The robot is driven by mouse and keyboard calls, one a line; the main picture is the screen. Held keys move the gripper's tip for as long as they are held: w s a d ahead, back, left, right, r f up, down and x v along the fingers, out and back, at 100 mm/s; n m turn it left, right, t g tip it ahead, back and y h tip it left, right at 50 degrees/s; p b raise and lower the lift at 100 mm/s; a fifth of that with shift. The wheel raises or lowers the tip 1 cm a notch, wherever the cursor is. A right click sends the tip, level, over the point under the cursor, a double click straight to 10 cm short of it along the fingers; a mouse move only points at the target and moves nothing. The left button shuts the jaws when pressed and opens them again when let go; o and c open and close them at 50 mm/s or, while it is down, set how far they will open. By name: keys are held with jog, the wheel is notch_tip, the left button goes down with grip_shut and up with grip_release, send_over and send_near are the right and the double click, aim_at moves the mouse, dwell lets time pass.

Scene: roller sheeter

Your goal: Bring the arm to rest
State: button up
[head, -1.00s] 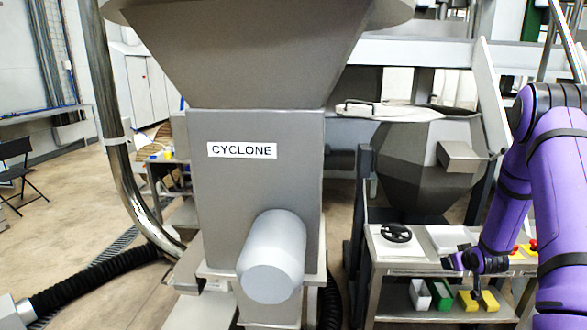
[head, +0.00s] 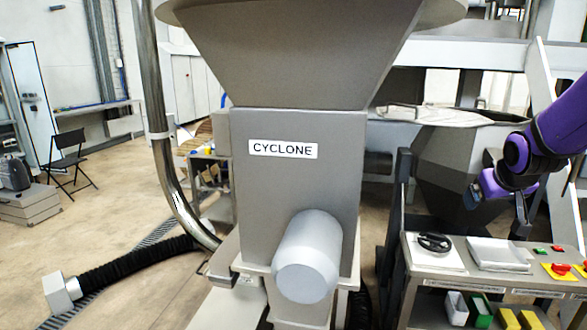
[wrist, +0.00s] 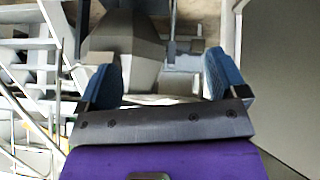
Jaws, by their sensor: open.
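My purple arm comes in from the right edge of the head view, raised and bent. My gripper (head: 474,196) is at its end, above and behind the control table and in front of the dark faceted hopper (head: 447,165). In the wrist view my gripper (wrist: 163,78) shows two blue finger pads standing well apart with nothing between them. The gripper is open and empty. Part of my arm lies outside the head view.
The control table (head: 480,262) has a black handwheel (head: 434,242), a red knob (head: 560,268) and several coloured bins (head: 482,310) below. The grey cyclone (head: 295,185) stands in the middle. Floor at left is open, with a folding chair (head: 69,157).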

jog(key=s+a+r+y, duration=0.1)
jog(key=s+a, duration=0.3)
jog(key=s, duration=0.4)
jog(key=s+a+r+g, duration=0.1)
jog(key=s+a+r, duration=0.3)
jog(key=s, duration=0.5)
jog(key=s+a+r+g+y, duration=0.1)
jog(key=s+a+r, duration=0.2)
jog(key=s+a, duration=0.3)
jog(key=s, duration=0.2)
jog(key=shift+s+a+r+n+y, duration=0.2)
jog(key=shift+s+n+y, duration=0.1)
jog(key=shift+s+n, duration=0.1)
